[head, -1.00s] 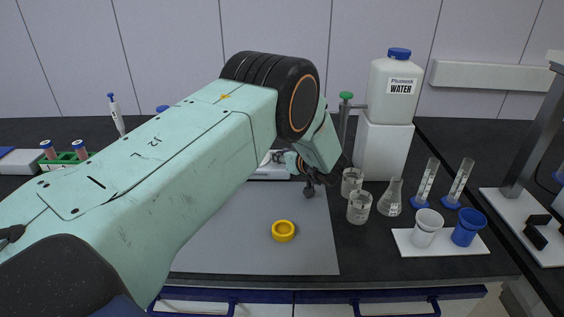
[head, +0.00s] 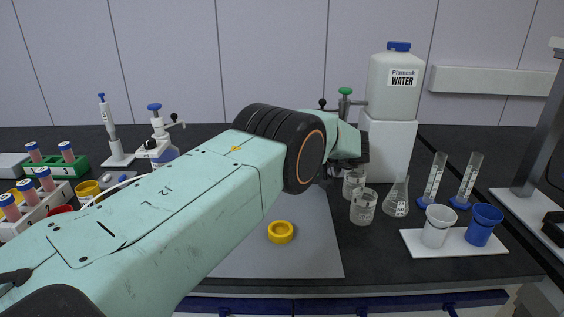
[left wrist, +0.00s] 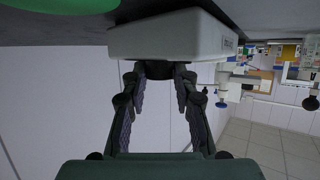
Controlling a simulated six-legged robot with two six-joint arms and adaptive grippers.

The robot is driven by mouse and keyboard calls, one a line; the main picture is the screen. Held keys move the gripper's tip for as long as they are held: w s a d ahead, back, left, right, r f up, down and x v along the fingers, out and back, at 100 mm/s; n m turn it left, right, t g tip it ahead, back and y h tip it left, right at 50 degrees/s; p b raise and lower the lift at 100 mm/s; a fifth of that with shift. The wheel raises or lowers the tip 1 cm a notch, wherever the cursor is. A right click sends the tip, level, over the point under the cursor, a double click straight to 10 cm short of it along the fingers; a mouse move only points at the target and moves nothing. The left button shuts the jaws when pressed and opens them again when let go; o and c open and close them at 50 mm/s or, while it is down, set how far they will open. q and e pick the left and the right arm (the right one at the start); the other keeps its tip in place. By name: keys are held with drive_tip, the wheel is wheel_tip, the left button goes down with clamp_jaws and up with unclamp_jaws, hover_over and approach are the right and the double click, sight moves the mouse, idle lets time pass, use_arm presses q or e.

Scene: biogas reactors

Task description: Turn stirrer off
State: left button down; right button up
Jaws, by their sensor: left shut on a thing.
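The stirrer (left wrist: 180,36) shows in the left wrist view as a white box at the top, with a dark knob (left wrist: 159,70) on the side facing me. My left gripper (left wrist: 159,77) has its two fingers on either side of this knob and is shut on it. I cannot make out the knob's turned position. In the head view my left arm covers the stirrer and the gripper's fingertips. My right gripper is in neither view.
Glass beakers (head: 363,207), a flask (head: 397,197) and a water canister (head: 396,82) stand to the right of my left wrist. Tube racks (head: 42,212) are at the left. A green rounded thing (left wrist: 60,4) is near the stirrer.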

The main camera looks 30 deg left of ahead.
use_arm(q)
drive_tip(key=shift+a+r, duration=0.15)
drive_tip(key=shift+r, duration=0.15)
drive_tip(key=c, duration=1.5)
unclamp_jaws()
drive_tip(key=shift+o, duration=0.9)
drive_tip(key=shift+f, duration=0.1)
wheel_tip(320, 180, up, 10)
